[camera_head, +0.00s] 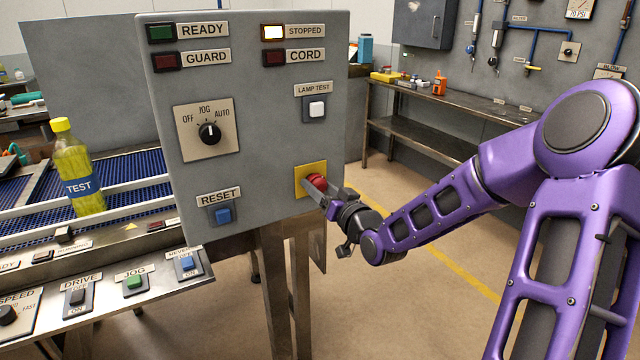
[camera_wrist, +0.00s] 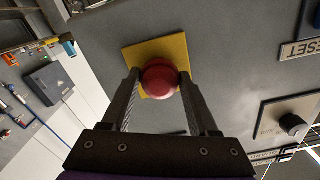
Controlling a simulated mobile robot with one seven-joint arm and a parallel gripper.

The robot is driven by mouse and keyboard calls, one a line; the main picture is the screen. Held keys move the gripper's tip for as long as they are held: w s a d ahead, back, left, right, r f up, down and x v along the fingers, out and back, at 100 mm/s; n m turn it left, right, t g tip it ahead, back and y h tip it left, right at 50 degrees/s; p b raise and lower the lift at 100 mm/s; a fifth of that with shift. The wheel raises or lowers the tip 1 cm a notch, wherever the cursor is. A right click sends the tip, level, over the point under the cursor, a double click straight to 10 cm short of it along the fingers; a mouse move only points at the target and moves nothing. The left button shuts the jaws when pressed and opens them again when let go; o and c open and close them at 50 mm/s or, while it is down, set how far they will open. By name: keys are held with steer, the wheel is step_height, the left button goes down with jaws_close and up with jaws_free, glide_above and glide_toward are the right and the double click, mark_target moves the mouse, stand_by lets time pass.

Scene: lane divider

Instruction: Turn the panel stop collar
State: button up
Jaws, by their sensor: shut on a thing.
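The panel stop collar is a red round button head (camera_head: 317,182) on a yellow square plate (camera_head: 302,180), low on the right side of the grey panel (camera_head: 245,120). In the wrist view the red collar (camera_wrist: 160,80) sits between my two fingertips, in front of the yellow plate (camera_wrist: 135,52). My gripper (camera_head: 318,190) reaches it from the right, its fingers on either side of the red collar and closed on it. The fingers hide part of the collar's sides. The lit STOPPED lamp (camera_head: 273,32) shows at the panel's top.
The panel also carries a blue RESET button (camera_head: 223,215), a mode knob (camera_head: 209,132) and a white lamp test button (camera_head: 317,109). A bottle marked TEST (camera_head: 78,170) stands on the blue conveyor at left. Open floor (camera_head: 400,300) lies below my arm.

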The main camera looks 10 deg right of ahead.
steer(key=shift+m, duration=0.3)
steer(key=o, duration=1.4)
steer(key=shift+s, duration=0.1)
